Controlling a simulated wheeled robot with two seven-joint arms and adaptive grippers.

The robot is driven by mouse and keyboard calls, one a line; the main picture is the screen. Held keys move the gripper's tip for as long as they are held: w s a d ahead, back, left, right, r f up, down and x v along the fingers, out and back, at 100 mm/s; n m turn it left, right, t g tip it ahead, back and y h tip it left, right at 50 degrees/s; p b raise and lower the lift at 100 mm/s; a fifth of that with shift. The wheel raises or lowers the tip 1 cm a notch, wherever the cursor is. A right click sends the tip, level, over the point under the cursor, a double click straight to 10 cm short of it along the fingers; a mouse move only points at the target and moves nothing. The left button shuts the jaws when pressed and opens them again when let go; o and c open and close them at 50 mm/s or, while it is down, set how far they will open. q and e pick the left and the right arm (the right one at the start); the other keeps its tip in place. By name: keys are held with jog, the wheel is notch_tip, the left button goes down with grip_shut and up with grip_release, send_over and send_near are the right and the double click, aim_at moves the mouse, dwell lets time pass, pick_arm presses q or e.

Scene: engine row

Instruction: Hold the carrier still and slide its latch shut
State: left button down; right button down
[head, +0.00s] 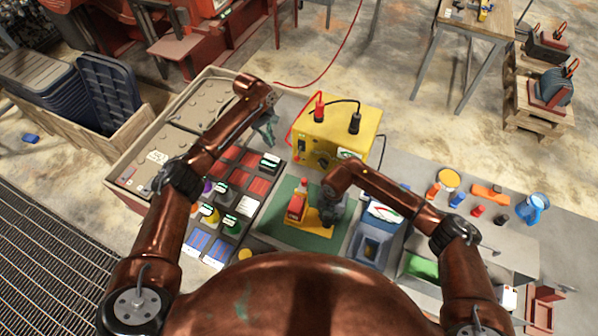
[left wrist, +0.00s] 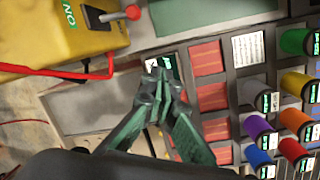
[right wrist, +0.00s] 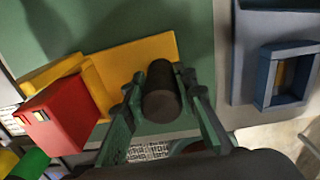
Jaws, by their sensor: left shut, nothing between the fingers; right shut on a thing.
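The carrier (head: 317,226) is a yellow piece on a green mat (head: 279,222), with a red block (head: 298,206) at its left end. I take the red block to be the latch, but cannot tell how far it has slid. In the right wrist view the yellow carrier (right wrist: 138,62) and red block (right wrist: 62,113) show beside my right gripper (right wrist: 160,84). That gripper is shut on a dark round handle (right wrist: 161,100) at the carrier. My left gripper (head: 271,138) is shut and empty, up and left of the carrier, over the parts trays; its closed fingertips (left wrist: 160,80) show in the left wrist view.
A yellow box (head: 340,128) with red and black leads stands behind the mat. Colored spools (head: 218,205) and red packs fill trays at left. A blue holder (head: 370,248) is right of the mat. Small parts and a blue jug (head: 532,208) lie farther right.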

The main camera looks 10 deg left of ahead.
aim_at(303, 185)
pick_arm(q)
jog(key=s+d+r+g, duration=0.2)
jog(key=s+d+r, duration=0.2)
jog(key=d, duration=0.3)
jog(key=shift+d+r, duration=0.15)
jog(key=shift+d, duration=0.25)
jog(key=shift+s, duration=0.1)
jog(key=s+d+f, duration=0.4)
jog(key=s+f, duration=0.1)
jog(key=f, duration=0.4)
jog(key=shift+f, duration=0.35)
